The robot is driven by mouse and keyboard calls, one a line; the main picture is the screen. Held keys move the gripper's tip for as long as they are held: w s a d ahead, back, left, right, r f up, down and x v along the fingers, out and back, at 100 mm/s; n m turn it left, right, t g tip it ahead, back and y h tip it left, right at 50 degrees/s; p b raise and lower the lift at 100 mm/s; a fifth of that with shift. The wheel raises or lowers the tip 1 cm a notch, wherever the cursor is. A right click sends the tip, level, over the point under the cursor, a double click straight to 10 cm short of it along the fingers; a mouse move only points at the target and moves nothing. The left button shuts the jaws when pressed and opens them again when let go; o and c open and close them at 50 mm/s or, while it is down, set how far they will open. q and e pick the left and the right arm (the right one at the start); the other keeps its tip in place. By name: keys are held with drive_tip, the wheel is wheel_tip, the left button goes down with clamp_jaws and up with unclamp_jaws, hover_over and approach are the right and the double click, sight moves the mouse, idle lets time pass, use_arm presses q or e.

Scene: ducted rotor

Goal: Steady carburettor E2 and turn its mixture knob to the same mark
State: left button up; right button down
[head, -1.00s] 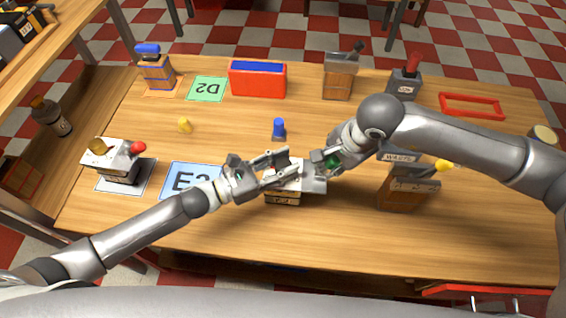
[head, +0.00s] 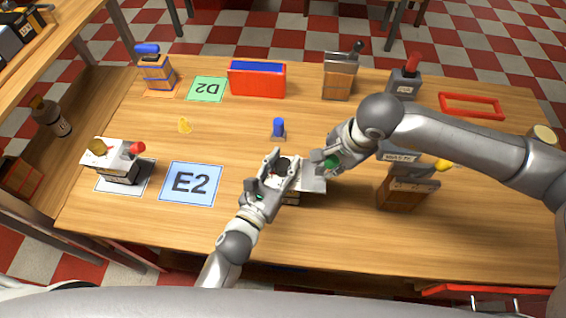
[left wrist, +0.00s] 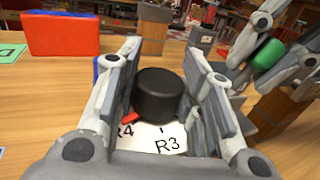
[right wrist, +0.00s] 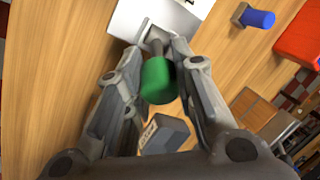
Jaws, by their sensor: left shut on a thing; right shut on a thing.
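The carburettor (head: 314,184) has a white top, a black knob (head: 284,164) and a green handle (head: 331,163). It stands on the table right of the blue E2 mat (head: 174,198), and its front label is hidden. My left gripper (head: 281,171) is shut on the black knob (left wrist: 158,95), with one finger on each side. In the left wrist view, a red pointer (left wrist: 130,118) at the knob's base lies near the R4 mark (left wrist: 123,131), left of R3 (left wrist: 167,146). My right gripper (head: 326,160) is shut on the green handle (right wrist: 158,80).
Another carburettor (head: 119,173) with a gold knob and red handle stands on a white mat at left. A blue peg (head: 278,128) stands behind the held carburettor. A wooden block (head: 400,195) with a yellow handle is at right. The front left of the table is clear.

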use_arm(q)
drive_tip(key=shift+d+r+n+y, duration=0.1)
drive_tip(key=shift+n+y, duration=0.3)
drive_tip(key=shift+y, duration=0.1)
drive_tip(key=o, duration=1.1)
drive_tip(key=shift+c, duration=0.2)
drive_tip(key=v, duration=1.2)
drive_tip(key=shift+f, duration=0.25)
